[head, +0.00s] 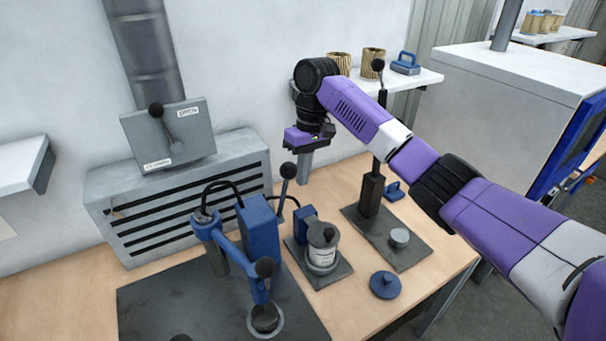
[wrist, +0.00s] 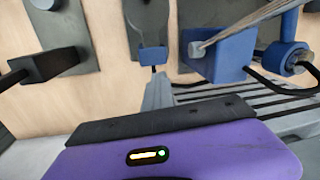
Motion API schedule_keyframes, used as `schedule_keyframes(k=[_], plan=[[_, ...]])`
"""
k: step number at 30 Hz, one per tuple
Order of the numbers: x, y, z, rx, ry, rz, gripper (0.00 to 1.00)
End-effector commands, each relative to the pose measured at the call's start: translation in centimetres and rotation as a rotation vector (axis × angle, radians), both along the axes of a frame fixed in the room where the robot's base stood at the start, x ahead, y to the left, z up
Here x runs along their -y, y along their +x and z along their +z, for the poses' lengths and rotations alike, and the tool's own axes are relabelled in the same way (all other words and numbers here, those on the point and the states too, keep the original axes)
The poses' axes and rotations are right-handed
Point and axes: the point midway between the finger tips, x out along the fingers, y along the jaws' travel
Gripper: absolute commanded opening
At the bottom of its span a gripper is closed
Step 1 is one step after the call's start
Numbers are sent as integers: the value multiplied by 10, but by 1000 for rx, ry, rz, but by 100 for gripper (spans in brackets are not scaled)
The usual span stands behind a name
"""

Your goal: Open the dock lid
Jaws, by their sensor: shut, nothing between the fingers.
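The dock appears to be the dark base plate (head: 331,272) with a blue upright block (head: 305,226) at its back; I cannot tell this for sure. A grey labelled canister (head: 322,256) stands on it with a dark knobbed top (head: 325,235). A black-knobbed lever (head: 288,172) rises just behind it. My gripper (head: 304,176) hangs above and behind this station, pointing down, apart from it. Its grey fingers are shut and empty. In the wrist view, my gripper (wrist: 157,82) shows near a small blue block (wrist: 152,55) on a dark plate.
A blue clamp-armed machine (head: 262,240) stands left and a black-column press (head: 371,193) right. A loose blue disc (head: 386,285) lies in front. A slotted grey box (head: 180,195) with an OPEN-marked lever panel (head: 170,137) stands behind. Bare wood shows between stations.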

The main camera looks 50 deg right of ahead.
Motion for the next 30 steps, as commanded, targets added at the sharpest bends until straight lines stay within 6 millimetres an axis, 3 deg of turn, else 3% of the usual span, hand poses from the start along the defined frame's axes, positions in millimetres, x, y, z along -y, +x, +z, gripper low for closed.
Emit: schedule_keyframes(k=[16,23,30], plan=[[0,0,0,0,0,0,0],[0,0,0,0,0,0,43],[0,0,0,0,0,0,45]])
